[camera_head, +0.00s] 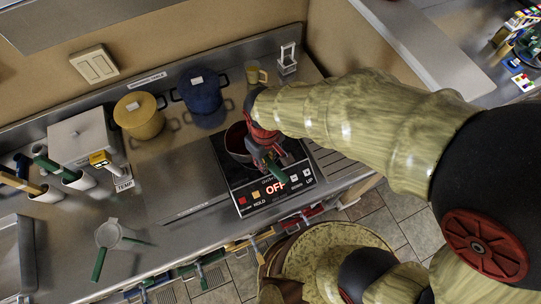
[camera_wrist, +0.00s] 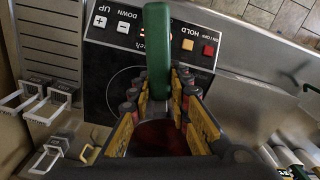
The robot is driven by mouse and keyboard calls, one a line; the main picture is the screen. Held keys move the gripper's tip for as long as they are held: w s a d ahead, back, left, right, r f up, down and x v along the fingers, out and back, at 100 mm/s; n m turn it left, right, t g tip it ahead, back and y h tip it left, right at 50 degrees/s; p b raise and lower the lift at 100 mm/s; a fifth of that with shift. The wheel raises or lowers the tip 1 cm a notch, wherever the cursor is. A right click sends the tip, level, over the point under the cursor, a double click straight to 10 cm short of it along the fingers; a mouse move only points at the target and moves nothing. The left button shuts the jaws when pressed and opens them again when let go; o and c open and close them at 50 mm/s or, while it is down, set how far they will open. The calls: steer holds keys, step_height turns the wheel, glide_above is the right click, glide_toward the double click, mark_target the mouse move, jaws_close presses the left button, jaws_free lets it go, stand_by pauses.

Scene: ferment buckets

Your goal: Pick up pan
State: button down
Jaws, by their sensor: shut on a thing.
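The pan (camera_head: 236,143) is small and dark with a reddish inside. It sits over the black cooktop (camera_head: 234,180), partly hidden under my gripper (camera_head: 266,157). I cannot tell whether its base touches the cooktop. Its green handle (camera_head: 274,168) points toward the cooktop's front control panel. In the wrist view the handle (camera_wrist: 157,45) runs between the two fingers of my gripper (camera_wrist: 166,95), which is shut on it. The pan's dark red inside (camera_wrist: 160,138) shows below the fingers there.
A yellow pot (camera_head: 139,120) and a blue pot (camera_head: 200,92) stand behind left, with a mug (camera_head: 254,74) at the back. A green-handled strainer (camera_head: 108,236) lies on the left counter. A rail of hanging tools (camera_head: 215,258) runs along the front edge.

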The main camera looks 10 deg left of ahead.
steer(key=s+a+r, duration=0.2)
steer(key=s+r, duration=0.1)
steer(key=s, duration=0.4)
steer(key=shift+s+r, duration=0.3)
steer(key=shift+s, duration=0.05)
steer(key=shift+s+a, duration=0.1)
steer(key=shift+a, duration=0.05)
stand_by(0.5)
